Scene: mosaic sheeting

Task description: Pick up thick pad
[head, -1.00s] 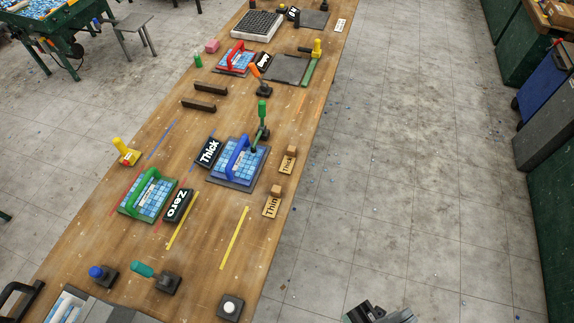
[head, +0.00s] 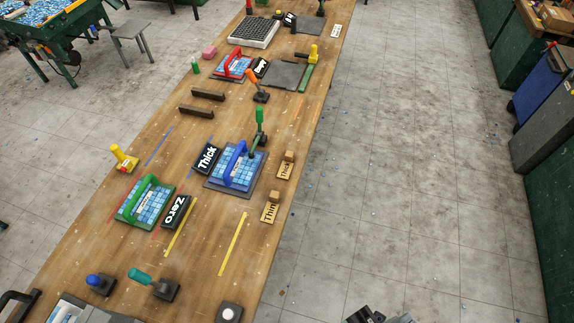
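A black block lettered "Thick" (head: 206,158) lies on the wooden table, left of the blue-handled tile board (head: 236,172). A small wooden card lettered "Thick" (head: 284,171), with a wooden block on it, lies near the table's right edge. A card lettered "Thin" (head: 269,213) with a similar block lies nearer. Which of the "Thick" items is the pad is unclear. A dark grey part, apparently my gripper (head: 380,315), shows at the bottom edge over the floor, right of the table and apart from everything on it. It is cut off, and its fingers cannot be made out.
A green-handled tool (head: 259,125) stands upright at the blue board's far edge. Several handled tools stand at the near end. The floor right of the table is clear.

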